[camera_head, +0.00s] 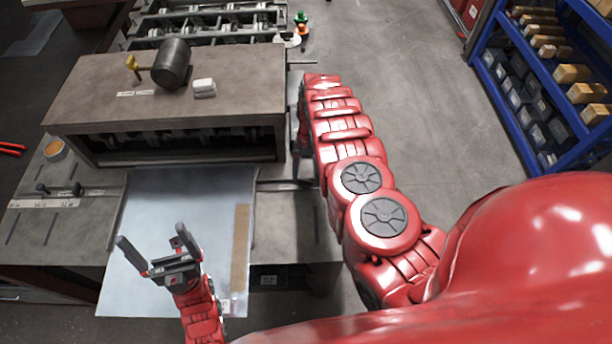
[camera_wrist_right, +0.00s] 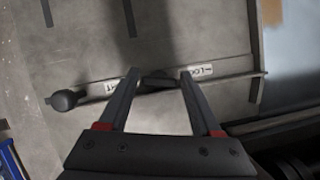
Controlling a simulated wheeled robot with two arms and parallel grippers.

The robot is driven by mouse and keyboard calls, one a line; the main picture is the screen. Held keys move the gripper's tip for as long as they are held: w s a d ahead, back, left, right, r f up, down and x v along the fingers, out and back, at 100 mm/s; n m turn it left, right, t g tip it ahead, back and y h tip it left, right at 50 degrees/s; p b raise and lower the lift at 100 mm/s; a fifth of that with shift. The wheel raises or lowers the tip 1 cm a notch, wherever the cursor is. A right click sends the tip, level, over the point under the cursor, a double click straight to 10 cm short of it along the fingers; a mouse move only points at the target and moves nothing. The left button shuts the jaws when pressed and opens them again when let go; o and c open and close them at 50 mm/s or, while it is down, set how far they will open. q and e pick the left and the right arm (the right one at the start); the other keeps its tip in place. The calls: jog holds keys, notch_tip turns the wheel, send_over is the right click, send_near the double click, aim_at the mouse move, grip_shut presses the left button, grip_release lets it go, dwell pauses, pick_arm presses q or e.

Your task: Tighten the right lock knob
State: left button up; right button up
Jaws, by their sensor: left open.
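In the right wrist view, a dark lock knob (camera_wrist_right: 157,82) sits on a flat metal bar, between labels, one of which reads LOCK (camera_wrist_right: 201,71). My right gripper (camera_wrist_right: 160,73) is open, with one fingertip on each side of this knob; I cannot tell whether they touch it. A black ball knob (camera_wrist_right: 63,100) stands at the bar's left end. In the head view, my right arm hides the right gripper and this knob. My left gripper (camera_head: 152,235) is open and empty above the metal sheet (camera_head: 190,200).
Two dark knobs (camera_head: 60,189) stand on the bench's left side. A blue shelf (camera_head: 510,85) with bins is at the right. Open floor lies between shelf and bench.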

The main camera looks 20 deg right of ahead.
grip_shut()
jog(key=shift+m+t+b, duration=0.3)
jog(key=shift+m+b, duration=0.2)
jog(key=shift+m, duration=0.3)
jog(key=shift+o, duration=2)
grip_release()
